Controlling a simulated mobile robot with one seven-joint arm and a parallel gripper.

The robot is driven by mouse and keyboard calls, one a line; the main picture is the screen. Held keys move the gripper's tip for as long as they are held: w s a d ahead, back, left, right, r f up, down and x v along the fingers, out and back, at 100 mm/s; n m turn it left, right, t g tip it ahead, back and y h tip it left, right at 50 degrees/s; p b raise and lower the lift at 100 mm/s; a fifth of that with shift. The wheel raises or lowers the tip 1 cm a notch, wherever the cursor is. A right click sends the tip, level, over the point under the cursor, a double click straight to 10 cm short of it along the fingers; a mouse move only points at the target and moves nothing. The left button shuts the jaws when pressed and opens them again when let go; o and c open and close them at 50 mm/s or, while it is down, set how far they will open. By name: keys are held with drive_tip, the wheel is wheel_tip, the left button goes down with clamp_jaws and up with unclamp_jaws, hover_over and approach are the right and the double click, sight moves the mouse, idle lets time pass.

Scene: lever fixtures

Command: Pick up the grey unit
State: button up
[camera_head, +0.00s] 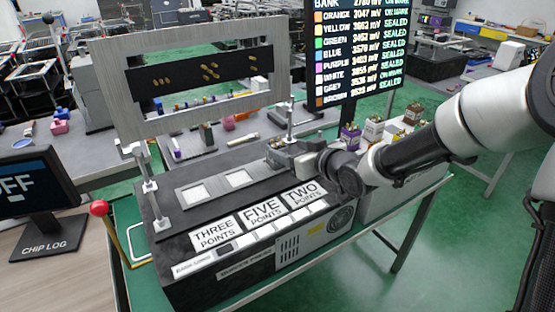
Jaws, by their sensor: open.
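A grey block with small terminals on top (276,152) sits at the right-hand position of the black bench fixture (190,265), behind the TWO POINTS label; it looks like the grey unit. My gripper (296,158) reaches in from the right, low over the fixture, with its jaws open right beside this block. The fingertips are small and partly hidden, so I cannot tell whether they straddle or touch the block.
A metal frame with a dark pin panel (200,72) stands over the fixture's back. A red-knobbed lever (98,208) is at the left. Purple (350,137), white (374,129) and brown (412,114) units stand at the right. A text screen (360,50) rises behind.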

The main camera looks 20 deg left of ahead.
sight(280, 148)
drive_tip(key=x, duration=0.5)
drive_tip(key=b+x, duration=0.1)
drive_tip(key=x, duration=0.1)
drive_tip(key=shift+w+d+f, duration=0.2)
drive_tip(key=shift+f, duration=0.1)
drive_tip(key=shift+w+a+f, duration=0.15)
drive_tip(key=shift+w+a, duration=0.2)
drive_tip(key=shift+a, duration=0.05)
drive_tip(key=c, duration=1.2)
